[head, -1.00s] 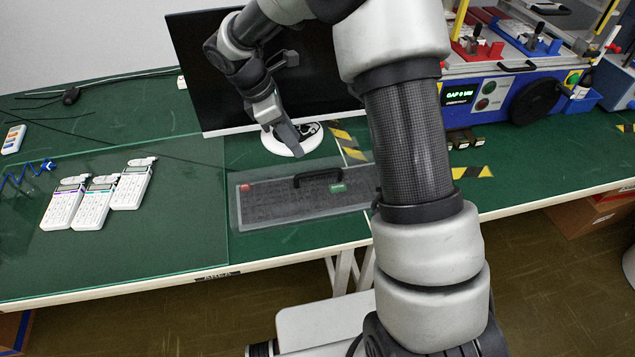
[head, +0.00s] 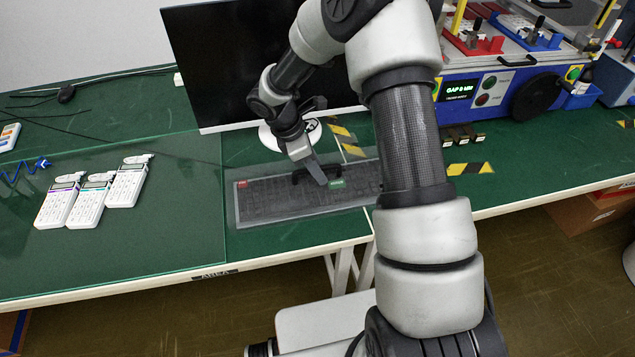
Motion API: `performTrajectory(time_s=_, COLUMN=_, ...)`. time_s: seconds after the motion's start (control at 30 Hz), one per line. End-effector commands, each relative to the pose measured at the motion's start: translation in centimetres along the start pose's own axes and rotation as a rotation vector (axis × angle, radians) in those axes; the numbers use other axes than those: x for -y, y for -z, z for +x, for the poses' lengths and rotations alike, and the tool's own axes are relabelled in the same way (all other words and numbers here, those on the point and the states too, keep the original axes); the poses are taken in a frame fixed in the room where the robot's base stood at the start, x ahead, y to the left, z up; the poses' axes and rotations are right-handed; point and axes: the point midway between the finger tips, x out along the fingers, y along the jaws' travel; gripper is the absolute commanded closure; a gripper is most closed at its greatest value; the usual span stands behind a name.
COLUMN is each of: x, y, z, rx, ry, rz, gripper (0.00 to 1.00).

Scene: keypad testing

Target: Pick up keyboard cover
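The keyboard cover (head: 270,208) is a flat, see-through panel lying over a dark keyboard on the green table. It has a black arched handle near its back middle, a red label (head: 241,184) at left and a green label (head: 337,184) right of the handle. My gripper (head: 320,178) points down at the handle, with its fingertips at or just above it. The fingers hide part of the handle. I cannot tell whether they are apart or closed, or whether they touch it.
A black monitor (head: 225,65) on a white round stand is close behind the cover. Several white handheld devices (head: 90,200) lie on the left. A blue test machine (head: 490,95) stands at the back right. Yellow-black tape (head: 470,168) marks the table. The table is clear between devices and cover.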

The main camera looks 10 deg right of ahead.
Motion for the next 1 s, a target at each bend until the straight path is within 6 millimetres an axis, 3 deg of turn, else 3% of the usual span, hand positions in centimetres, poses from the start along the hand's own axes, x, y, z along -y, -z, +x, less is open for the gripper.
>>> performTrajectory(time_s=0.23, x=0.0, y=0.0, z=0.3, rx=0.000, ry=-0.001, rz=0.000, gripper=0.66)
performTrajectory(time_s=0.43, x=0.0, y=0.0, z=0.3, rx=0.000, ry=-0.001, rz=0.000, gripper=1.00)
performTrajectory(time_s=0.8, x=-0.1, y=-0.1, z=0.1, rx=0.001, ry=-0.002, rz=0.001, gripper=1.00)
performTrajectory(time_s=1.0, x=-0.1, y=-1.1, z=-2.4, rx=0.001, ry=-0.005, rz=0.003, gripper=1.00)
